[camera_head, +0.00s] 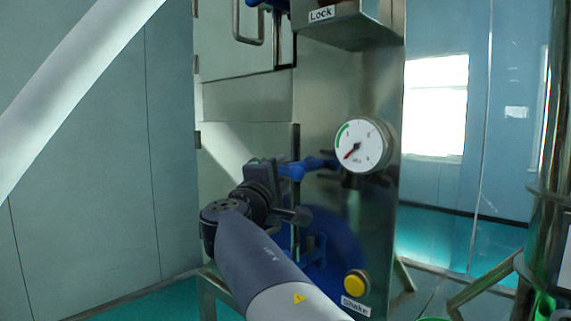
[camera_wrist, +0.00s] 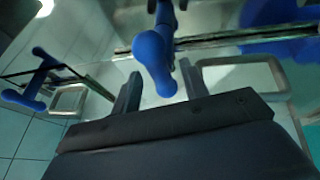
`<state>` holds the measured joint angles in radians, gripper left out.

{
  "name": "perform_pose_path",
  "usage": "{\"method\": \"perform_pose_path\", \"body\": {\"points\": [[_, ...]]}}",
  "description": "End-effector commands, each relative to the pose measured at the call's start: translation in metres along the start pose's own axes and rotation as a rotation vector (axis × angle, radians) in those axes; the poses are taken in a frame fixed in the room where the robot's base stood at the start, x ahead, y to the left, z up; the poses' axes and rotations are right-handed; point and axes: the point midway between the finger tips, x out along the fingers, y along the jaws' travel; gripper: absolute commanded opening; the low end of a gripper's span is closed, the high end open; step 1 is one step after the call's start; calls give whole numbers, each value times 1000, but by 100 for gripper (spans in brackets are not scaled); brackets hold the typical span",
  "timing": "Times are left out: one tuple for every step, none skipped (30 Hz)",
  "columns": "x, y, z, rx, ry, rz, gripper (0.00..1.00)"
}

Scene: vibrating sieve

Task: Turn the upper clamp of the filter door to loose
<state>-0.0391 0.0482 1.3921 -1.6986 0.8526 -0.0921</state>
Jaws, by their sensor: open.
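A blue clamp handle (camera_head: 318,163) sticks out from the steel cabinet, left of the gauge in the head view. My gripper (camera_head: 282,170) is right at its left end. In the wrist view a blue rounded handle (camera_wrist: 153,62) lies between the two dark, spread fingers of my gripper (camera_wrist: 158,88). I cannot tell whether either finger touches it. Another blue clamp (camera_head: 312,246) sits lower on the cabinet, partly behind my arm. A further blue handle (camera_wrist: 38,80) shows at the left of the wrist view.
The steel cabinet (camera_head: 336,85) carries a round pressure gauge (camera_head: 362,145), a "Lock" label (camera_head: 321,14) on a box above and a yellow "Shake" button (camera_head: 356,283) below. A steel pull handle (camera_head: 248,25) is at the upper left. A steel column (camera_head: 548,160) stands at the right.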

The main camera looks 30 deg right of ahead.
Motion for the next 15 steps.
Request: {"method": "perform_pose_path", "body": {"points": [[11,2,1,-2,-4,-1,42],[16,2,1,-2,-3,-2,42],[21,2,1,-2,-2,-1,42],[25,2,1,-1,-2,-1,42],[28,1,0,-1,-2,-1,42],[32,1,0,0,-2,-1,42],[34,1,0,0,-1,-1,42],[36,1,0,1,-1,-1,42],[38,0,0,1,0,-1,42],[39,0,0,1,0,-1,42],[40,0,0,1,0,-1,42],[40,0,0,1,0,-1,42],[40,0,0,1,1,-1,42],[40,0,0,1,1,-1,42],[40,0,0,1,1,-1,42]]}}
